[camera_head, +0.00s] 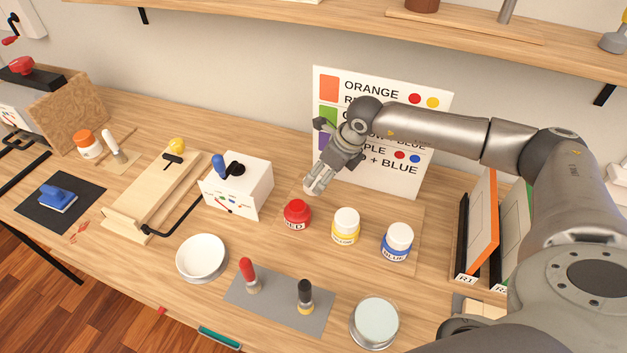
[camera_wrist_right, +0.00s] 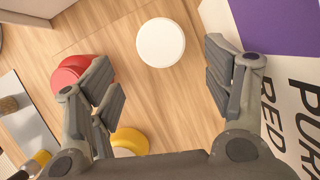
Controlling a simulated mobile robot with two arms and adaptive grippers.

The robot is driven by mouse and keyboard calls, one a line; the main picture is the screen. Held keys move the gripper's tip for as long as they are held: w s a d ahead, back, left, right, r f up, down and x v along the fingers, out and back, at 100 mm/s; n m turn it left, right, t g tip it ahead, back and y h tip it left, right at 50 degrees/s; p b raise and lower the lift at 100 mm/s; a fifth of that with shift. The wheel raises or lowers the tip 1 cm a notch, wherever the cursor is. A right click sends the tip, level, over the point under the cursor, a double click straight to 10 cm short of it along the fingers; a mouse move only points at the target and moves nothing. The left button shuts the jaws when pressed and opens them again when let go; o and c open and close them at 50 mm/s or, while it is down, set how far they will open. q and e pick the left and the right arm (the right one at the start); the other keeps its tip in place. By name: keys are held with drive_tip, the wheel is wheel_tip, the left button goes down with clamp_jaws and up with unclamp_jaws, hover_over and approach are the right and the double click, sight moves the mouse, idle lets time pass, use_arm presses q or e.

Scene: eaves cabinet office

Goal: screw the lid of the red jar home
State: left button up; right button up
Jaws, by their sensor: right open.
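The red jar (camera_head: 297,214) stands upright on the wooden board, labelled RED, with a red top and no white lid on it. In the right wrist view the red jar (camera_wrist_right: 72,72) is partly behind the left finger. A round white lid (camera_wrist_right: 161,42) shows between and beyond the fingers; in the head view a whitish edge (camera_head: 309,189) shows at the fingertips. My right gripper (camera_head: 317,182) is open above and just behind the red jar; it also shows in the right wrist view (camera_wrist_right: 163,76). Whether its fingers touch the lid is unclear. My left gripper is out of view.
The yellow jar (camera_head: 345,227) and blue jar (camera_head: 397,243), both white-lidded, stand right of the red jar. A colour chart (camera_head: 330,83) leans behind. A white box (camera_head: 240,187) stands left.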

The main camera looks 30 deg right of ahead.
sight(316, 181)
drive_tip(key=shift+w+f, duration=0.2)
drive_tip(key=shift+f, duration=0.05)
drive_tip(key=x, duration=0.2)
drive_tip(key=p+x, duration=0.1)
drive_tip(key=x, duration=0.1)
drive_tip(key=shift+w+a+r, duration=0.15)
drive_tip(key=shift+w, duration=0.15)
drive_tip(key=shift+w+f+p, duration=0.1)
drive_tip(key=shift+f+p, duration=0.15)
drive_tip(key=shift+p, duration=0.05)
drive_tip(key=shift+f, duration=0.1)
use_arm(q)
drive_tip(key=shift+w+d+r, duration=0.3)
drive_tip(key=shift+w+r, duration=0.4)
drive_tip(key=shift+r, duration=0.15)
use_arm(e)
drive_tip(key=c, duration=0.9)
